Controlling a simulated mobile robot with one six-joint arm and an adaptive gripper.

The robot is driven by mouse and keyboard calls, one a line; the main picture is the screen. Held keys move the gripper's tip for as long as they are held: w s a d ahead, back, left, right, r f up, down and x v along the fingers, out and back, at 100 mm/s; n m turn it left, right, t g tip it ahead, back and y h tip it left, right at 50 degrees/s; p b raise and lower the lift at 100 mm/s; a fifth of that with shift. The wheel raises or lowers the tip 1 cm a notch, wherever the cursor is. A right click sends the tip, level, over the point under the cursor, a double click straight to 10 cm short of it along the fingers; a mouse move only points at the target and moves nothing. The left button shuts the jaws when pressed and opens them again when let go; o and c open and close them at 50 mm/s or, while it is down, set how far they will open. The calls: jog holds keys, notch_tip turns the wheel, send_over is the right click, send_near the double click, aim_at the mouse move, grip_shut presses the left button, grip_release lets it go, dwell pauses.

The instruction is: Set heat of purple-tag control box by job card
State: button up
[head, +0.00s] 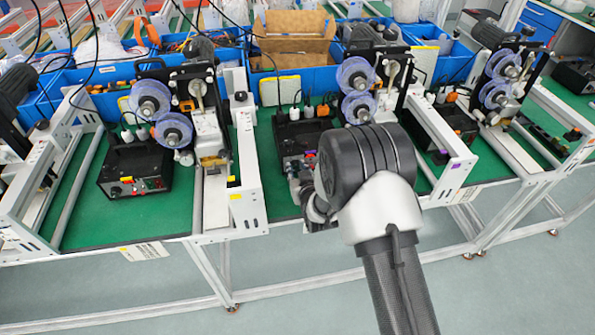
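The purple-tag control box (288,133) is a black box on the green mat at the middle station. A small purple tag (311,153) shows at its front, near small knobs and a red part. My arm covers its right side and part of its front. My gripper (318,217) is dark and low in front of this box, partly behind my own wrist. Its fingers are not clear, and I cannot tell whether it touches anything. A white card (466,194) hangs on the front edge right of my arm; its print is too small to read.
A yellow-tagged black box (135,168) stands at the left station, and another black box (457,122) at the right. White metal frames (248,165) and coder machines with purple reels (357,75) flank the middle box. Blue bins (270,62) line the back. Green mat (262,195) is bare left of my gripper.

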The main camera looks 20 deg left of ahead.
grip_shut()
jog(key=shift+w+d+f+m+g+y+b, duration=0.15)
jog(key=shift+m+g+y+b, duration=0.15)
jog(key=shift+m+y+b, duration=1)
jog(key=shift+m+b, duration=0.55)
jog(key=shift+m, duration=0.05)
jog(key=m+y+b, duration=0.1)
jog(key=m, duration=0.1)
jog(key=m+y, duration=0.1)
jog(key=m, duration=0.1)
jog(key=shift+d+f+g+b, duration=0.15)
jog(key=shift+g+b, duration=0.25)
jog(key=shift+m+y, duration=0.9)
jog(key=shift+m, duration=0.8)
